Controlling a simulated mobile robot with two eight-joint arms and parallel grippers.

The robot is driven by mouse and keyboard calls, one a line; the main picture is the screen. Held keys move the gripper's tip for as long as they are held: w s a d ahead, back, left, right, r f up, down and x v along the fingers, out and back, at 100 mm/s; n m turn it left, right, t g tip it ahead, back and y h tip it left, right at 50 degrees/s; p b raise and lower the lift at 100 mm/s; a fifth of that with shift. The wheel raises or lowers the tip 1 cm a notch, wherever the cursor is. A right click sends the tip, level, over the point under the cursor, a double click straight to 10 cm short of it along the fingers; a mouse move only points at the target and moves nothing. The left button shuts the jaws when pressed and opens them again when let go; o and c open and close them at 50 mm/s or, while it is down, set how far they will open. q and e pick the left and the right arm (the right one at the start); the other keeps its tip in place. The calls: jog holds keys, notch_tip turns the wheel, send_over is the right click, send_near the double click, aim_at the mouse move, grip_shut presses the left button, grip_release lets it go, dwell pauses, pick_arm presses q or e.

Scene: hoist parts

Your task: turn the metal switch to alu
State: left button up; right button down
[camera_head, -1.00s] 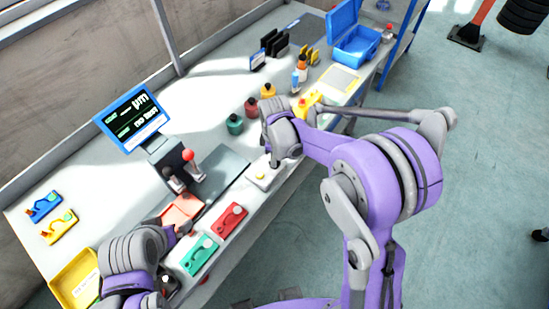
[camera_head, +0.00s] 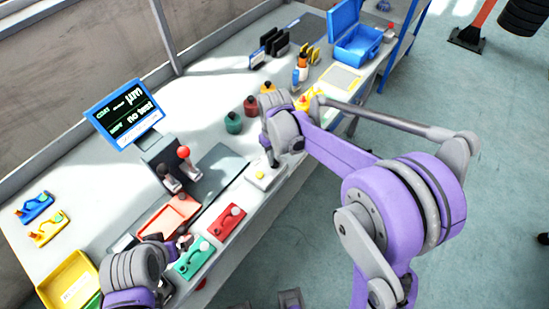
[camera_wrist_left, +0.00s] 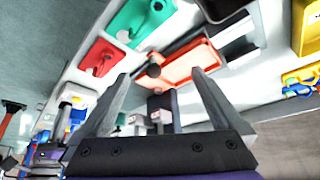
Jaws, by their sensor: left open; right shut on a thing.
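I cannot tell for sure which part is the metal switch. A white box with a yellow button (camera_head: 260,175) sits at the bench's front edge. My right gripper (camera_head: 273,160) is shut at this box's far side; what it grips is hidden. My left gripper (camera_head: 183,242) is near the salmon tray (camera_head: 158,222). In the left wrist view (camera_wrist_left: 155,95) its fingers are open, with nothing visibly held.
Red (camera_head: 228,221) and green (camera_head: 194,258) blocks lie along the front edge. A yellow bin (camera_head: 70,282) stands at the near left. Green (camera_head: 234,123) and red (camera_head: 251,106) bottles stand beyond my right gripper. The bench left of the display is mostly clear.

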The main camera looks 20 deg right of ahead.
jog(key=shift+m, duration=0.8)
jog(key=c, duration=0.9)
grip_release()
jog(key=shift+o, duration=0.2)
notch_tip(320, 180, up, 11)
jog(key=shift+f, duration=0.1)
